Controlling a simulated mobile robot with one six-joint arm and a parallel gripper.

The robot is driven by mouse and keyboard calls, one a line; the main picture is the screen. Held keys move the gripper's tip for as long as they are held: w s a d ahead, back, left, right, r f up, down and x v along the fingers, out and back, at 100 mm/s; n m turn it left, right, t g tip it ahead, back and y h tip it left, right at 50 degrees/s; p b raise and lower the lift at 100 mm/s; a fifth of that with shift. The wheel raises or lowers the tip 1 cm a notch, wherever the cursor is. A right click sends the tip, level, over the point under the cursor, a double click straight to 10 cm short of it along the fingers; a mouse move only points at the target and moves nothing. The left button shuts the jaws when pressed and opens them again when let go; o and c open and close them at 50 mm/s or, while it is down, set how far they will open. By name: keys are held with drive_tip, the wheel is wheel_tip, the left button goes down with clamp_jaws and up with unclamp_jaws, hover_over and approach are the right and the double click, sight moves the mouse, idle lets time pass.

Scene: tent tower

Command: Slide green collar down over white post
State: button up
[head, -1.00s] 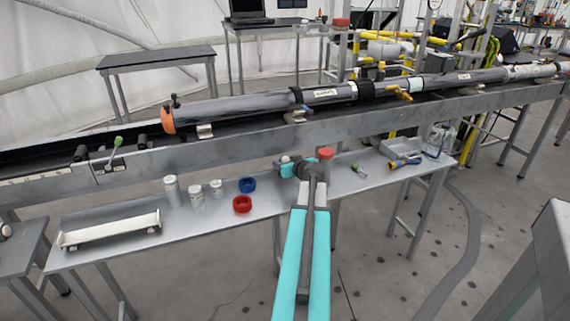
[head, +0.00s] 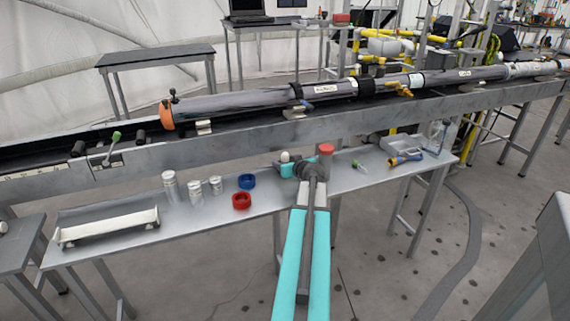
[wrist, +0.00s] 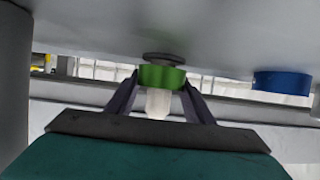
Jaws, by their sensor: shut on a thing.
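The green collar (wrist: 162,78) shows in the wrist view, which looks upside down with the table along the top. It is around the white post (wrist: 158,104), close to the post's dark grey base disc (wrist: 165,57). The post's white end extends past the collar on the side away from the base. My gripper (wrist: 160,84) has one dark finger on each side of the collar and is shut on it. In the head view my gripper (head: 303,170) is at the bench; only the post's white top (head: 285,157) shows there, and the collar is hidden.
A grey cylinder with a red top (head: 326,150) stands just right of my gripper. A blue ring (head: 246,181) and a red ring (head: 242,201) lie to the left on the bench (head: 215,222). Several pale jars stand farther left. A long steel rail (head: 230,152) runs behind.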

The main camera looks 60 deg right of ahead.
drive_tip(key=shift+f+b, duration=0.3)
drive_tip(key=o, duration=1.2)
drive_tip(key=shift+s, duration=0.1)
drive_tip(key=v, duration=1.1)
drive_tip(key=shift+a, duration=0.15)
drive_tip(key=shift+f+b, duration=0.1)
drive_tip(key=shift+b, duration=0.6)
drive_tip(key=shift+s+b, duration=0.1)
drive_tip(key=shift+b, duration=0.55)
drive_tip(key=b+v, duration=0.2)
drive_tip(key=b, duration=0.4)
